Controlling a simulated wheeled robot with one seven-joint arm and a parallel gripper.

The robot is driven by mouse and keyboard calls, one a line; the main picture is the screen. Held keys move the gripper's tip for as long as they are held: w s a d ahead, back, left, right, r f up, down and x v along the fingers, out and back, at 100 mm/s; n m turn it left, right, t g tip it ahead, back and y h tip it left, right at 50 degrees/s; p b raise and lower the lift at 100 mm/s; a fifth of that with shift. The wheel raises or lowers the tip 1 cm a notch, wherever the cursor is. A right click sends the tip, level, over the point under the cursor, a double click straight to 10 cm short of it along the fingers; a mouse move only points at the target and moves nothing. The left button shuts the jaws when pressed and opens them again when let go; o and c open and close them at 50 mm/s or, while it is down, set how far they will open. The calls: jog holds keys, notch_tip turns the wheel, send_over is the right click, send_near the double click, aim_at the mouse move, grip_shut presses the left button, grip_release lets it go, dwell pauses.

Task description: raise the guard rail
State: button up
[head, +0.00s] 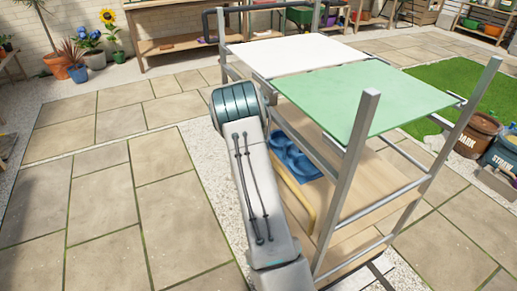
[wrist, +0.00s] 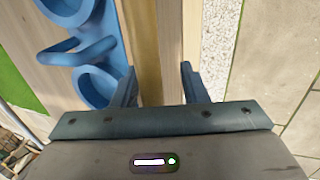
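The guard rail (head: 297,197) looks like a yellow-tan bar along the near side of the rack's wooden shelf; my arm hides part of it in the head view. In the wrist view the yellowish rail (wrist: 143,40) runs lengthwise, passing between the fingers of my gripper (wrist: 158,72). The gripper is open, with a gap between the fingers and no clear contact on the rail. Its depth relative to the rail is hard to tell. The head view hides the gripper behind my arm.
A blue carrier with round cups (head: 291,158) sits on the shelf and shows close to the left finger in the wrist view (wrist: 85,45). The metal rack post (head: 345,185) and green top panel (head: 365,95) stand beside my arm. Paving at left (head: 130,210) is clear.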

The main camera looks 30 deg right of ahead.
jog(key=a+r, duration=0.2)
jog(key=a, duration=0.4)
jog(key=w+a+r+p, duration=0.1)
jog(key=a+r, duration=0.1)
jog(key=a, duration=0.5)
jog(key=shift+w+a+r, duration=0.2)
jog(key=shift+a+r, duration=0.1)
jog(key=shift+r, duration=0.1)
